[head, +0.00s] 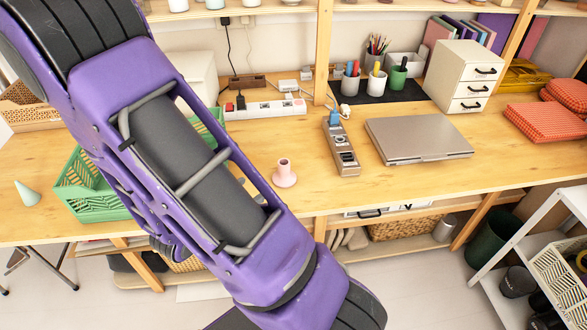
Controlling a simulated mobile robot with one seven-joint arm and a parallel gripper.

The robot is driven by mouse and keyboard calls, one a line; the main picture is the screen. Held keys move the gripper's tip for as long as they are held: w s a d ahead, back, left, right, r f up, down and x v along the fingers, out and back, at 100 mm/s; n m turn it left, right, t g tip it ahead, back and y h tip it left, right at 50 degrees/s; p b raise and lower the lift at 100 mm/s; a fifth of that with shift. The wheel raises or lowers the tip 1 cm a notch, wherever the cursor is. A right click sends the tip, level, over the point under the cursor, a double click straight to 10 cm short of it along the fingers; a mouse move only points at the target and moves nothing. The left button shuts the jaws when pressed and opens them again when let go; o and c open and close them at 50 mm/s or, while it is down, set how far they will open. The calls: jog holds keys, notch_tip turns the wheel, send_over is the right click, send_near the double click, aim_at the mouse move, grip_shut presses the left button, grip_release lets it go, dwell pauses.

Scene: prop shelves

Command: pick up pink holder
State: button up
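The pink holder (284,174) stands upright on the wooden table, left of the middle of the picture. It has a wide round base and a short tube on top. My purple arm crosses the view from upper left to lower middle and passes just left of the holder, with a gap seen between them. My gripper is outside the head view, so its state does not show.
A grey power strip (341,148) and a closed laptop (418,138) lie right of the holder. A green basket (88,188) is partly behind my arm. A white drawer box (465,76) stands at the back right. Bare table (318,190) lies in front of the holder.

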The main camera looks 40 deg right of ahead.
aim_at(281, 171)
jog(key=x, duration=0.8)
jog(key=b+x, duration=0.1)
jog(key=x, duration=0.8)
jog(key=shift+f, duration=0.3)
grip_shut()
